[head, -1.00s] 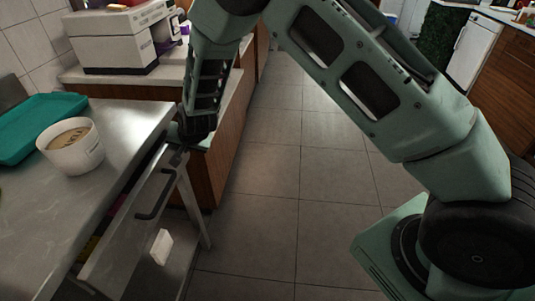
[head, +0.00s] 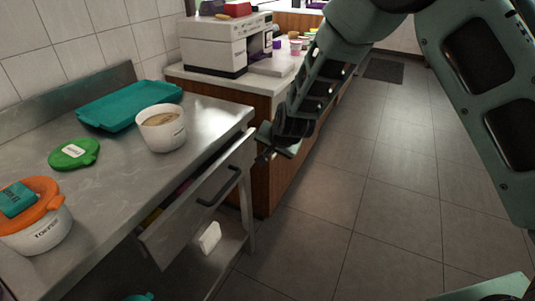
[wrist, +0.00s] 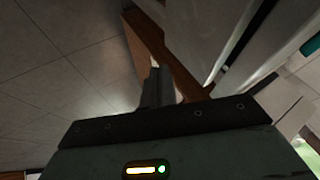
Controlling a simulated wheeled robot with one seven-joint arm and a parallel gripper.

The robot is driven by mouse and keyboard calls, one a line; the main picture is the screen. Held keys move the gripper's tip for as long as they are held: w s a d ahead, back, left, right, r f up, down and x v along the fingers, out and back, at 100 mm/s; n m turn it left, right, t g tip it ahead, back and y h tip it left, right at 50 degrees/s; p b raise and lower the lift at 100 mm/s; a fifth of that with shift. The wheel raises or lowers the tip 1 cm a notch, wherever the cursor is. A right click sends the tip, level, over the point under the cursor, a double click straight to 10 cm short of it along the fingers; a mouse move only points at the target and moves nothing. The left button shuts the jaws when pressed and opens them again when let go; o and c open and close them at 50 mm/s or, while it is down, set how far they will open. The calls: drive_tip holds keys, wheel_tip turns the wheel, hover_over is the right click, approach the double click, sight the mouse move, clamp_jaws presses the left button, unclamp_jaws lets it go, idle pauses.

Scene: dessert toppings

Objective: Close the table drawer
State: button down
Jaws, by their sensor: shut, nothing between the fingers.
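The table drawer (head: 187,226) hangs partly open from the front of the metal table (head: 112,191), with a dark handle (head: 222,188) on its face. Colored items show in the gap behind the drawer front. My gripper (head: 264,157) is at the far end of the drawer front, just beyond the handle. Its fingers are shut and empty, and I cannot tell whether they touch the drawer. In the wrist view the shut fingers (wrist: 154,85) point toward a brown wooden edge, with pale metal surfaces on the right.
On the table stand a white tub (head: 165,135), a teal tray (head: 125,106), a green lid (head: 74,154) and an orange-lidded tub (head: 38,228). A wooden counter (head: 262,190) with a white machine (head: 226,48) stands beyond. The tiled floor (head: 375,185) on the right is clear.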

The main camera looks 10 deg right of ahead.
drive_tip(key=a+v, duration=0.1)
drive_tip(key=v, duration=0.4)
drive_tip(key=m+t+y+b, duration=0.1)
drive_tip(key=t+y+b, duration=0.3)
drive_tip(key=y, duration=0.9)
approach(227, 176)
drive_tip(key=shift+g, duration=0.3)
drive_tip(key=x, duration=0.6)
drive_tip(key=shift+w+r+b, duration=0.1)
drive_tip(key=shift+w+b, duration=0.1)
drive_tip(key=shift+b, duration=0.1)
drive_tip(key=shift+w+a, duration=0.2)
drive_tip(key=shift+a, duration=0.05)
